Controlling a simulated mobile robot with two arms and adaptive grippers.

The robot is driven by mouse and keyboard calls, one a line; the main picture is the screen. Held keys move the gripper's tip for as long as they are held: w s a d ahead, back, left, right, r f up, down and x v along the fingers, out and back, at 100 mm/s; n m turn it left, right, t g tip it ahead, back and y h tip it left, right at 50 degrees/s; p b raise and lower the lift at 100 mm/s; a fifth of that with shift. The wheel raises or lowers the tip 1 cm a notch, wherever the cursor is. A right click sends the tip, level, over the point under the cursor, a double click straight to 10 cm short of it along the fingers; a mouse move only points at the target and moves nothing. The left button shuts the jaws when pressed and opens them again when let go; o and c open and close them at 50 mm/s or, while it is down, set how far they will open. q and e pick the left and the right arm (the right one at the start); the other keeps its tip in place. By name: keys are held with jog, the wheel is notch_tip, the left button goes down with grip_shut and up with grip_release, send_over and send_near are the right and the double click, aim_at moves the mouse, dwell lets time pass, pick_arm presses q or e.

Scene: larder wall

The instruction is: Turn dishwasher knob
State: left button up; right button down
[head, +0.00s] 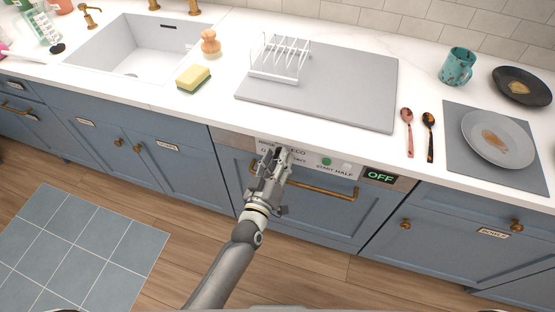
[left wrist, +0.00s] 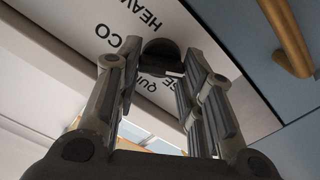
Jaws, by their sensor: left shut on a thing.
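The dishwasher control panel (head: 345,170) is a pale strip under the counter edge, with printed programme words, a green button (head: 326,161) and a dark display (head: 380,177) reading OFF. My left gripper (head: 279,158) is at the panel's left part and covers the knob in the head view. In the left wrist view, the dark round knob (left wrist: 160,54) sits between the fingertips of my left gripper (left wrist: 158,66), which is shut on it. Upside-down words such as HEAVY and QUICK show around it. My right gripper is not in view.
A brass handle (head: 325,191) runs across the dishwasher door just below the panel; it also shows in the left wrist view (left wrist: 287,38). The white counter edge (head: 320,138) overhangs above. A grey mat (head: 345,95) with a white rack (head: 280,60) lies on the counter.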

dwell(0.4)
pick_arm(q)
jog(key=o, duration=1)
jog(key=v, duration=1.2)
